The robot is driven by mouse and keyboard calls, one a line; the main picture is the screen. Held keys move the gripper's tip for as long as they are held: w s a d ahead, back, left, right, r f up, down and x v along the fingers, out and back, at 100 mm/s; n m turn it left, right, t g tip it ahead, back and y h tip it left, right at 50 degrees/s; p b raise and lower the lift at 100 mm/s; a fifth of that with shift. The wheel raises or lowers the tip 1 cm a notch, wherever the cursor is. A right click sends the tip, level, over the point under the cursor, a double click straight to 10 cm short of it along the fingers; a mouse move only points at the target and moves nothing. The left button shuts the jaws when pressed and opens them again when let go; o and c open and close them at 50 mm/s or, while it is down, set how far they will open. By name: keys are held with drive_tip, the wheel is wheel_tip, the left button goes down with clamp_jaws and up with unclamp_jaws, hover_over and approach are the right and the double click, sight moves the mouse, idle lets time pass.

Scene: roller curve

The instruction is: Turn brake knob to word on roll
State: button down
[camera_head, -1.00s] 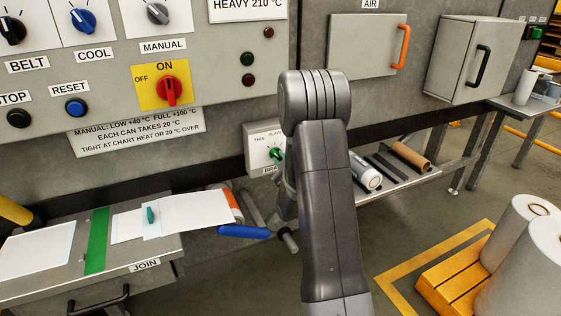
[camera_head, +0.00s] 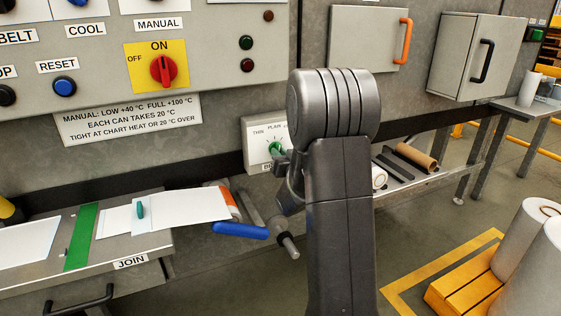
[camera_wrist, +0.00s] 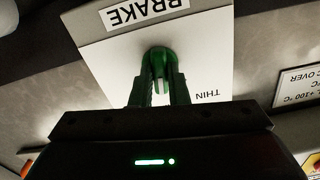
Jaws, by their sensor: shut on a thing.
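The brake knob (camera_head: 274,148) is green and sits on a white plate (camera_head: 251,136) below the control panel. In the head view THIN and PLAIN are readable on the plate; the words farther right are cut off by my arm. In the wrist view the plate appears upside down, with BRAKE and THIN readable and the knob (camera_wrist: 158,60) between my fingers. My gripper (camera_wrist: 158,85) is shut on the knob. The knob's exact pointing is hidden by the fingers. Large white rolls (camera_head: 526,238) stand at the right; I see no word on them.
The control panel (camera_head: 215,50) is above the knob. The join table (camera_head: 100,262) with white sheets and a blue handle (camera_head: 240,230) is at the lower left. A shelf with a brown tube (camera_head: 416,157) lies right of my arm. A yellow pallet (camera_head: 462,290) is on the floor.

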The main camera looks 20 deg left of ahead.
drive_tip(key=m+b, duration=0.1)
drive_tip(key=m, duration=0.4)
drive_tip(key=shift+m, duration=0.6)
drive_tip(key=c, duration=1.4)
unclamp_jaws()
drive_tip(key=v, duration=1.3)
drive_tip(key=shift+s+d, duration=0.25)
drive_tip(key=shift+d, duration=0.05)
